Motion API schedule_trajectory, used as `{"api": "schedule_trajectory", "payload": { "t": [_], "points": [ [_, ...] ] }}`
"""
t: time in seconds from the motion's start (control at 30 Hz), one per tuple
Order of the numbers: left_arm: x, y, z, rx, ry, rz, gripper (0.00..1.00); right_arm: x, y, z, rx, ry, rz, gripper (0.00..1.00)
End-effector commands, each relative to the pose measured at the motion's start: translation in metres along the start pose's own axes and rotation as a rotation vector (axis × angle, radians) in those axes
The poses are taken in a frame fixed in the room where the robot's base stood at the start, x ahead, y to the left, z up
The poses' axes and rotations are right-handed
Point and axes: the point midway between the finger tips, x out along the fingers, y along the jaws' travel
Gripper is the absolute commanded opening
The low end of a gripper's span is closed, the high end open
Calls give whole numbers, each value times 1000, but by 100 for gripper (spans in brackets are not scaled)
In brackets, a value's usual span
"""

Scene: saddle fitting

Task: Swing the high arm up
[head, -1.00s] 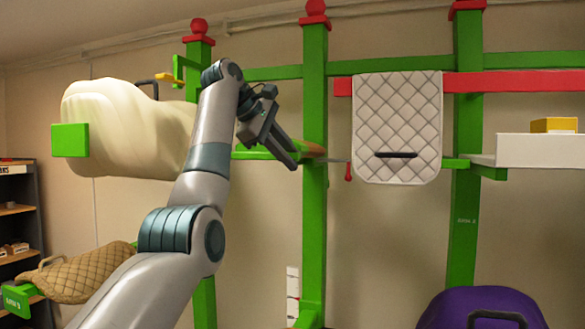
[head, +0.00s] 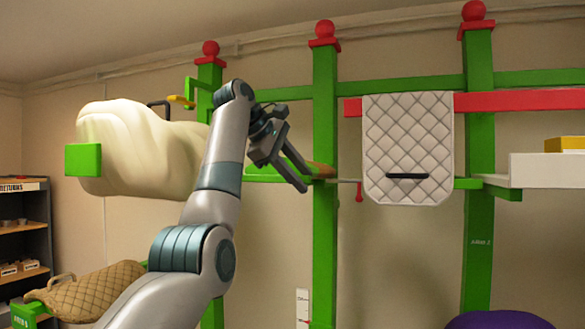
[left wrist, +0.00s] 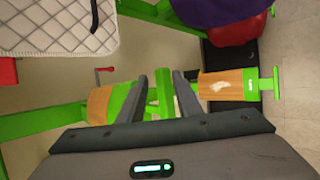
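My left gripper (head: 297,174) is in front of the green rack near its middle post (head: 325,130). Its two fingers are apart, and in the left wrist view (left wrist: 162,90) a green upright shows between them with nothing clearly held. A green arm with a wooden top (head: 262,178) runs behind the gripper to the post; contact cannot be told. A small red handle (head: 359,191) hangs right of the post and also shows in the left wrist view (left wrist: 104,69). I cannot tell which part is the high arm. My right gripper is not in view.
A cream padded form (head: 150,140) with a green end plate (head: 83,160) stands left of my arm. A quilted white pad (head: 408,150) hangs over a red bar (head: 530,99). A tan quilted pad (head: 95,290) is low left; a purple thing (head: 500,320) is low right.

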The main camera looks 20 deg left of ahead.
Motion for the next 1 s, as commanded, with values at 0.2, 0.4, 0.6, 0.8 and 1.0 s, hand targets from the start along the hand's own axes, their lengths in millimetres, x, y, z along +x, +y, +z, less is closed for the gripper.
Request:
{"api": "schedule_trajectory", "payload": {
  "t": [0.2,0.4,0.6,0.8,1.0],
  "points": [
    [-9,0,-1,0,0,1,33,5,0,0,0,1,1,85],
    [-35,-1,-1,0,0,3,33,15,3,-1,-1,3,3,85],
    [-72,-1,0,0,0,3,33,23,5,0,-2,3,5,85],
    [-112,-1,0,0,-1,3,33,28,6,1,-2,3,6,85],
    [-149,-1,0,0,0,3,33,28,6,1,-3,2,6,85]
  ]
}}
